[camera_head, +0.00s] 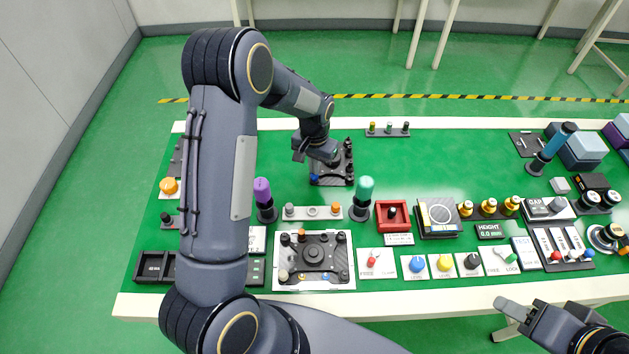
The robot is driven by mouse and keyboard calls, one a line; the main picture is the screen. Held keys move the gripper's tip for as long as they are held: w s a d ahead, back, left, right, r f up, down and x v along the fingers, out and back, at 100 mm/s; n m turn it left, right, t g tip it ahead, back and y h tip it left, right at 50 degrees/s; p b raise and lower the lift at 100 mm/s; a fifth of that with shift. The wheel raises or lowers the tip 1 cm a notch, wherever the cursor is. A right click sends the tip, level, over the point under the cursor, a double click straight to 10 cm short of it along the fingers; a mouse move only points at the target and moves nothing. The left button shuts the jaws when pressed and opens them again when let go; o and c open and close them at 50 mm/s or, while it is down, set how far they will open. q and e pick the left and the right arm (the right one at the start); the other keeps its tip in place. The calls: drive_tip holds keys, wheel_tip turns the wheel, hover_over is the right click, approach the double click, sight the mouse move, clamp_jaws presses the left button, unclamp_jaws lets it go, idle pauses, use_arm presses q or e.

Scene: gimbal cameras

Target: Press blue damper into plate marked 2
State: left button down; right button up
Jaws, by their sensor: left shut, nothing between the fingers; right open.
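A small blue piece (315,177), which looks like the blue damper, is at the front left corner of the dark far plate (335,181). My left gripper (326,158) is shut and empty, low over that plate, and its hand hides part of it. Whether the fingertips touch anything is too small to tell. A second dark plate (313,274) with several knobs and a round centre lies on a pale tray nearer the front edge. No number 2 is readable on either plate. My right gripper (515,308) is open and empty beyond the table's front edge at the lower right.
A purple-handled tool (262,190) and a green-handled tool (365,187) stand between the plates. A red box (393,217) and several control panels line the front right. My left arm covers the table's left part.

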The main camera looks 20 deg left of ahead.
use_arm(q)
drive_tip(key=shift+f, duration=0.15)
idle(0.4)
drive_tip(key=shift+r+p, duration=2)
drive_tip(key=shift+r, duration=1.5)
